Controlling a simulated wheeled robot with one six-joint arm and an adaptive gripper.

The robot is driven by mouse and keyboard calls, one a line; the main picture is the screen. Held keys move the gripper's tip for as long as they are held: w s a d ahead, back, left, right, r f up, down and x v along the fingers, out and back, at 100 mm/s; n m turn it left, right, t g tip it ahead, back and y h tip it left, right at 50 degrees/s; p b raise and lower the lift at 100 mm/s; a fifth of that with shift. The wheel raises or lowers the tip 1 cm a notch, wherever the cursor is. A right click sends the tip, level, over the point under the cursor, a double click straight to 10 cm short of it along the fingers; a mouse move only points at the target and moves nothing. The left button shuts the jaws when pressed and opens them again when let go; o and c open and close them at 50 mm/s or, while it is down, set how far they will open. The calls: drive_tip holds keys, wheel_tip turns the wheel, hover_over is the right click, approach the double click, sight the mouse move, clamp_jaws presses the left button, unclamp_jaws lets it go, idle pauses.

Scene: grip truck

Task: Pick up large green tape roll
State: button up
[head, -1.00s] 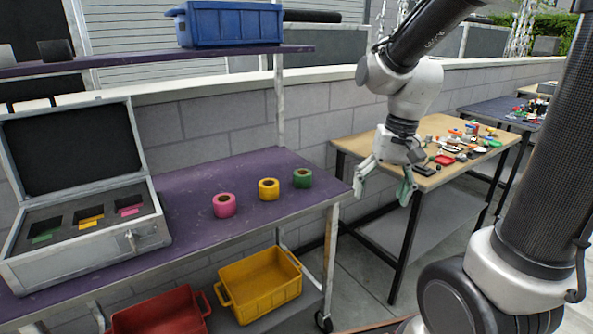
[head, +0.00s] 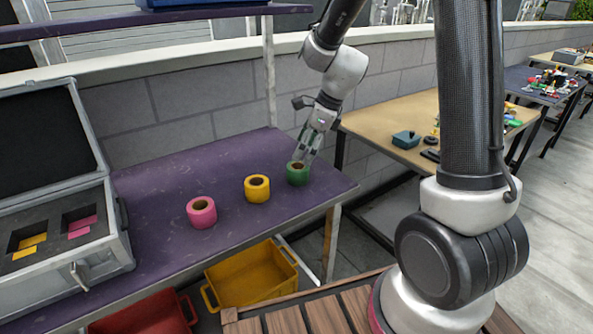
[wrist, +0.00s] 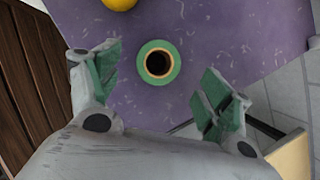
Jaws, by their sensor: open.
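The green tape roll (head: 297,175) stands flat on the purple table (head: 150,205) near its right end. It also shows in the wrist view (wrist: 143,72), seen from above between and beyond my fingers. My gripper (head: 305,150) is open and just above and behind the roll in the head view. In the wrist view, the open fingers (wrist: 160,85) have green pads with a wide gap between them, and nothing is held. Whether a finger touches the roll cannot be told.
A yellow roll (head: 257,189) and a pink roll (head: 201,212) stand in a row to the left. An open metal case (head: 110,240) with foam slots is at far left. A wooden table (head: 380,125) with small items stands to the right. A blue bin is on the shelf above.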

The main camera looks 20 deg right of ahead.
drive_tip(key=shift+m, duration=0.3)
drive_tip(key=x, duration=0.7)
drive_tip(key=shift+s+d+f, duration=0.1)
drive_tip(key=shift+d+f, duration=0.15)
drive_tip(key=shift+f, duration=0.3)
drive_tip(key=c, duration=1.1)
wheel_tip(320, 180, up, 10)
drive_tip(key=shift+r, duration=0.1)
drive_tip(key=shift+c, duration=0.2)
